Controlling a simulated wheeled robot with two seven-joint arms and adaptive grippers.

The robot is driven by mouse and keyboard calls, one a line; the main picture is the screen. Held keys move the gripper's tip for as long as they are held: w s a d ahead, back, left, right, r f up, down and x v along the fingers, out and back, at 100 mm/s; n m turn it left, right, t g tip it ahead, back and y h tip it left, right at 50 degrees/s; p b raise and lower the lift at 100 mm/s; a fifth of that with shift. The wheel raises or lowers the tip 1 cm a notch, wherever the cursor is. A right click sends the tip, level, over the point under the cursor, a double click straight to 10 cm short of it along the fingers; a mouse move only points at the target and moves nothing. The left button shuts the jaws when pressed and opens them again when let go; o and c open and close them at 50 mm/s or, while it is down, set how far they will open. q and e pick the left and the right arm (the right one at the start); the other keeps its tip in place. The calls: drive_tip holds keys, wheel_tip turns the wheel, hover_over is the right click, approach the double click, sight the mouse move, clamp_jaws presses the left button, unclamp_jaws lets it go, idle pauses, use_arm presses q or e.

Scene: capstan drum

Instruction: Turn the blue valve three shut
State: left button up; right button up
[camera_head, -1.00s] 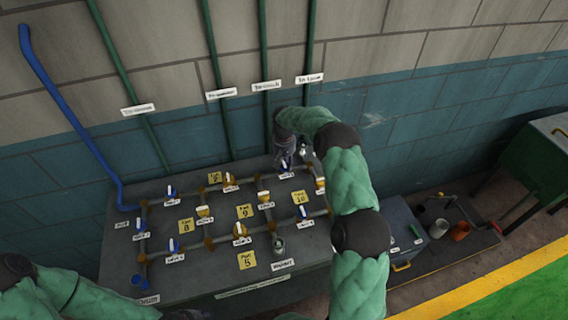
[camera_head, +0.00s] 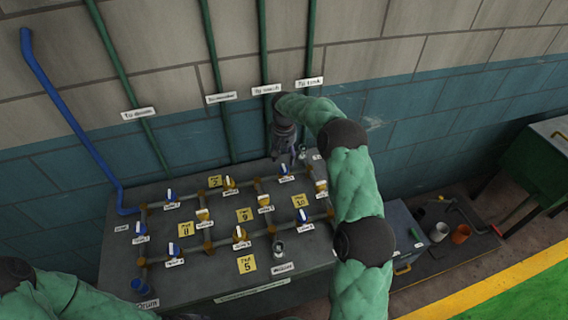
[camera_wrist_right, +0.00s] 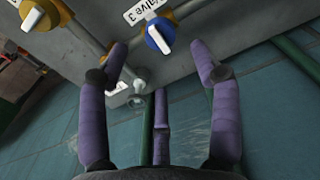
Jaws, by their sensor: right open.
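The blue valve three (camera_head: 284,170) sits on the back pipe of the bench, with a white bar handle. In the right wrist view, the blue knob (camera_wrist_right: 153,42) shows near the top middle, under a "Valve 3" label (camera_wrist_right: 146,8); its white bar lies slanted across it. My right gripper (camera_head: 285,150) is behind and above the valve, by the wall. In the wrist view my right gripper's purple fingers (camera_wrist_right: 157,62) are spread, with nothing between them and the knob ahead of the tips. My left arm shows at lower left, but its gripper is out of view.
Other blue and yellow valves sit on the pipe grid; a yellow one (camera_wrist_right: 38,14) is beside valve three. Green vertical pipes (camera_head: 265,60) and the wall stand close behind my right gripper. A grey box (camera_head: 400,235) stands right of the bench (camera_head: 215,285).

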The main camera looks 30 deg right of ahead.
sight(284, 167)
drive_tip(key=shift+r, duration=2.6)
drive_tip(key=shift+r, duration=0.1)
